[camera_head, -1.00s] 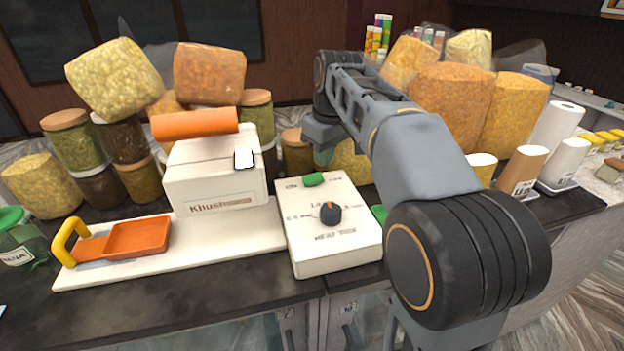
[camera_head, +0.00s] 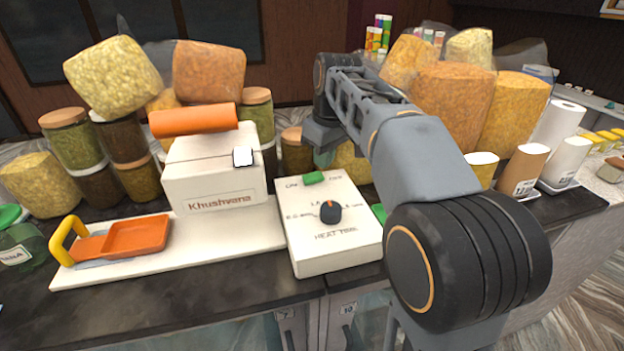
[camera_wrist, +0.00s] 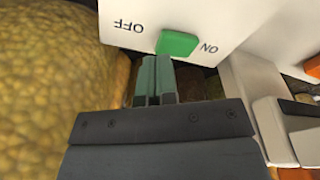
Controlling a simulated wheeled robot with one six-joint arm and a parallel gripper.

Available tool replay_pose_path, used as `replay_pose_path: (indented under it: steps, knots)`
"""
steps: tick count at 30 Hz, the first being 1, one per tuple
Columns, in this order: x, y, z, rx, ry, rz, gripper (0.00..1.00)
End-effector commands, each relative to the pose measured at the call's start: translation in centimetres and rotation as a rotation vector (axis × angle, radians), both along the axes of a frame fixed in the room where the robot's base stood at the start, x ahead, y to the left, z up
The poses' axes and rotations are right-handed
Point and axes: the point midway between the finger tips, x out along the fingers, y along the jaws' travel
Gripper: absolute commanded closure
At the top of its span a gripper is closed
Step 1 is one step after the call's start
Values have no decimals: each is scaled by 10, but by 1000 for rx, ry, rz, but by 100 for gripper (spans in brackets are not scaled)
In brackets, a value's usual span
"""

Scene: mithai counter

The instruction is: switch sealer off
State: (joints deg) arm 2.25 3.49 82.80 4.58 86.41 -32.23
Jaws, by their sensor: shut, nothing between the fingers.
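The sealer's white control box (camera_head: 345,252) stands on the dark counter, with a black knob (camera_head: 330,211) on its sloping top. The green switch (camera_head: 313,178) is at the box's far edge and also shows in the wrist view (camera_wrist: 177,43), between the upside-down OFF and ON labels. I cannot tell which way it is pressed. My gripper (camera_wrist: 155,66) is shut and empty, its teal fingertips just short of the switch, slightly toward the OFF side. Whether they touch it is unclear.
A white sealing unit (camera_head: 215,180) with an orange roller (camera_head: 194,121) adjoins the box on the left. An orange tray (camera_head: 138,237) sits on its base. Jars and snack bags (camera_head: 210,73) crowd behind. A large yellow bag (camera_wrist: 45,90) is close beside my gripper.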

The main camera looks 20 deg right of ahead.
Motion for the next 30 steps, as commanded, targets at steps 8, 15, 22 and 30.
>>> replay_pose_path:
  steps: [8,15,22,30]
  knots:
    - [0,0,-5,0,0,0,100]
    - [0,0,-8,0,0,0,100]
    - [0,0,-12,0,0,0,100]
    - [0,0,-16,0,0,0,100]
